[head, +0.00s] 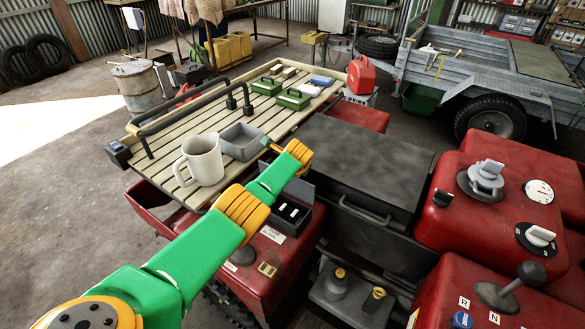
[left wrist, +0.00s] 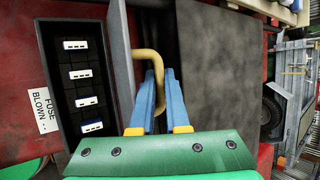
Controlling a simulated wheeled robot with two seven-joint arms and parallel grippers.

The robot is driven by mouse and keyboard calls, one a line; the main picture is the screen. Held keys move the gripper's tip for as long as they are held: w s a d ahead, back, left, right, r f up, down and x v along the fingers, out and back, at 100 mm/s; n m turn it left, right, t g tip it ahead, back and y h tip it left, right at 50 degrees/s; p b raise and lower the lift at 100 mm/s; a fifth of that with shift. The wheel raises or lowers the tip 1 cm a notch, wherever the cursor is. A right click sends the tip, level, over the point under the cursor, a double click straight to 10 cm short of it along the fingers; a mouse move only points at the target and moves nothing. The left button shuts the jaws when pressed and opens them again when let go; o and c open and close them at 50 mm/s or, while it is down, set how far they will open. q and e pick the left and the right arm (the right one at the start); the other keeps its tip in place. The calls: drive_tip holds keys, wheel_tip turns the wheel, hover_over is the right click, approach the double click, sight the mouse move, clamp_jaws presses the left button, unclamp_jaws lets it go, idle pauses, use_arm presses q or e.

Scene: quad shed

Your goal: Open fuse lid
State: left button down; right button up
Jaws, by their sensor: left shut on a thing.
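The fuse box (left wrist: 55,75) is open in the left wrist view, with several white fuses (left wrist: 82,76) in a row in its dark inside. Its grey lid (left wrist: 122,55) stands up along the box's right side. A bent brass handle (left wrist: 153,62) sticks out from the lid. My left gripper (left wrist: 158,90) has its blue fingers on both sides of this handle and is shut on it. In the head view the fuse box (head: 292,213) sits on the red body below my left wrist, with the lid partly hidden. The left fingertips are hidden there. My right gripper is not in view.
A "FUSE BLOWN" label (left wrist: 43,110) is beside the box. A slatted rack (head: 240,160) with a mug (head: 203,160) and grey tray (head: 241,142) lies to the left. A black seat (head: 355,165) is close on the right. A battery (head: 345,297) sits below.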

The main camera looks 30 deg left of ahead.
use_arm(q)
drive_tip(key=shift+w, duration=0.1)
idle(0.4)
drive_tip(key=c, duration=1.2)
unclamp_jaws()
drive_tip(key=p+v, duration=0.7)
drive_tip(key=p, duration=0.1)
drive_tip(key=shift+w+a+p, duration=0.1)
drive_tip(key=shift+p, duration=0.2)
drive_tip(key=shift+d+r, duration=0.25)
drive_tip(key=shift+f, duration=0.1)
drive_tip(key=shift+a, duration=0.1)
